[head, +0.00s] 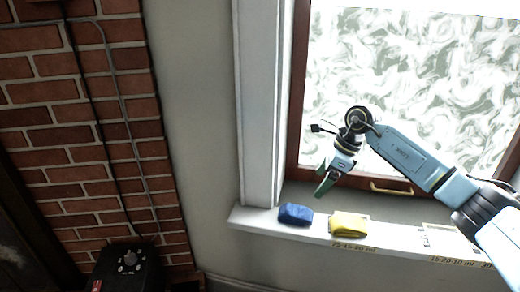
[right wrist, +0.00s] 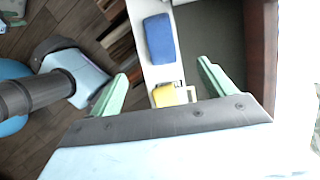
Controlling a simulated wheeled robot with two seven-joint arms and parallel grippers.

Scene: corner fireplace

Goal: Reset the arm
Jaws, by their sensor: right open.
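My right arm comes in from the right in the head view. Its right gripper (head: 325,182) hangs in front of the window, above the sill, with green fingers pointing down. In the right wrist view the two green fingers of the right gripper (right wrist: 160,92) stand wide apart with nothing between them at the tips. My left gripper is not seen.
The white window sill (head: 400,240) carries printed labels. A window with a brown frame (head: 296,90) and a brass handle (head: 390,187) stands behind my arm. A brick wall (head: 80,120) and a black box with a knob (head: 128,268) are at the left.

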